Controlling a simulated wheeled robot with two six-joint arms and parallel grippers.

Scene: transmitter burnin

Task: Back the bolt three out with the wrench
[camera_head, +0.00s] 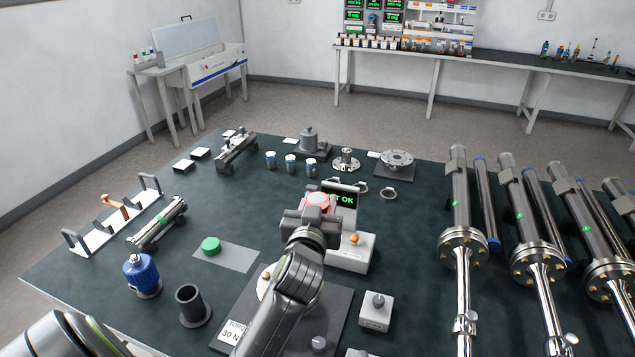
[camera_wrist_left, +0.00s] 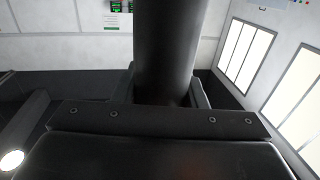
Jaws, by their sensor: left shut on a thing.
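My left gripper (camera_head: 318,213) is above the middle of the table, shut on a dark cylindrical tool, which I take to be the wrench. The wrench's round reddish top (camera_head: 318,200) shows between the fingers. In the left wrist view the dark shaft of the wrench (camera_wrist_left: 165,50) stands between the jaws (camera_wrist_left: 165,98); its lower end is hidden. Bolts with brass-coloured heads sit around the flanges of the transmitter tubes (camera_head: 463,250) at the right, well apart from the gripper. I cannot tell which is bolt three. My right gripper is not in view.
A blue tool stands in a holder (camera_head: 141,277) beside an empty dark cup (camera_head: 190,305). A dark plate with a torque label (camera_head: 232,332) lies under my left arm. A white box with an orange knob (camera_head: 352,250) is close to the gripper. Small jars (camera_head: 290,163) stand behind.

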